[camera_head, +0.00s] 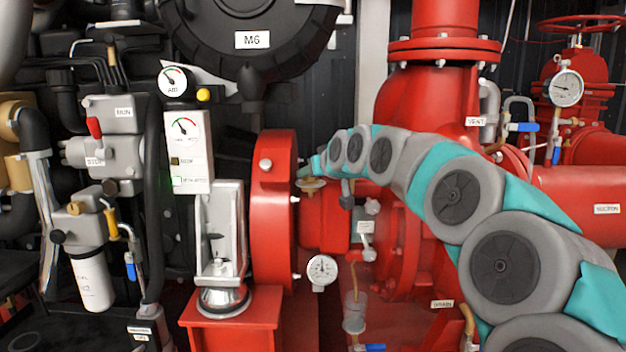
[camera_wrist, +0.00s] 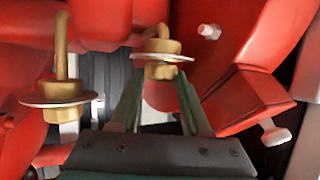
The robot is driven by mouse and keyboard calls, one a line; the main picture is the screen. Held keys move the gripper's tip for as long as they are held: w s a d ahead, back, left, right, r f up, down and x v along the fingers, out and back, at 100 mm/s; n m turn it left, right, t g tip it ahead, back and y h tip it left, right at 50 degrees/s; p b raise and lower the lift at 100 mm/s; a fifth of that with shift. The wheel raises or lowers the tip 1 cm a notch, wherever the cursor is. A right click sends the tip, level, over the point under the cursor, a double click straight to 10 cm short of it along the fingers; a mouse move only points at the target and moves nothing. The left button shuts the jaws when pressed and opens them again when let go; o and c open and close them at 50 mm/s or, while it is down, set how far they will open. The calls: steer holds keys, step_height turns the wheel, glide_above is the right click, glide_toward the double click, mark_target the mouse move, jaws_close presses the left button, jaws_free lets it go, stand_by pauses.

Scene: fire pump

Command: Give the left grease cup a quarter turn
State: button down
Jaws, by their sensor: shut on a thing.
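The left grease cup shows in the head view as a small brass disc (camera_head: 311,184) beside the big red flange, partly hidden by the end of my arm. In the wrist view the same brass cup (camera_wrist: 161,48) has a pale round plate and a thin stem, and sits between my fingertips. My gripper (camera_wrist: 160,78) is shut on it, one finger on each side. A second brass grease cup (camera_wrist: 58,90) with a similar plate stands to the left in the wrist view, clear of my fingers. My gripper's fingers are hard to make out in the head view.
The red flange (camera_head: 272,210) with bolts is close beside the held cup. A pressure gauge (camera_head: 322,270) is below it. The red pump casing (camera_head: 412,190) stands behind my arm.

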steer(key=shift+a+f+m+t+h+b, duration=0.1)
steer(key=shift+m+t+h+b, duration=0.15)
steer(key=shift+m+h+b, duration=0.7)
steer(key=shift+a+m+t+h+b, duration=0.1)
steer(key=shift+m+t+h+b, duration=0.15)
steer(key=shift+m+h+b, duration=0.65)
steer(key=shift+m+h, duration=0.55)
steer(key=shift+h, duration=0.4)
steer(key=shift+s+a+r+h, duration=0.1)
steer(key=shift+r+h, duration=0.1)
steer(key=shift+h, duration=0.1)
steer(key=shift+c, duration=1.8)
jaws_free()
steer(key=shift+f+y+p, duration=0.1)
steer(key=shift+y+p, duration=0.2)
steer(key=shift+y, duration=0.1)
steer(key=shift+n+y+p, duration=0.5)
steer(key=shift+n+y, duration=0.2)
steer(key=shift+n+g+y+p, duration=0.3)
steer(key=shift+n+y+p, duration=0.4)
steer(key=shift+n+y, duration=0.25)
steer(key=shift+d+r+n+y+p, duration=0.1)
steer(key=shift+d+n+y+p, duration=0.05)
steer(key=shift+n+y+p, duration=0.35)
steer(key=shift+d+r+n+y+p, duration=0.15)
steer(key=shift+n+y, duration=0.1)
steer(key=shift+y, duration=0.3)
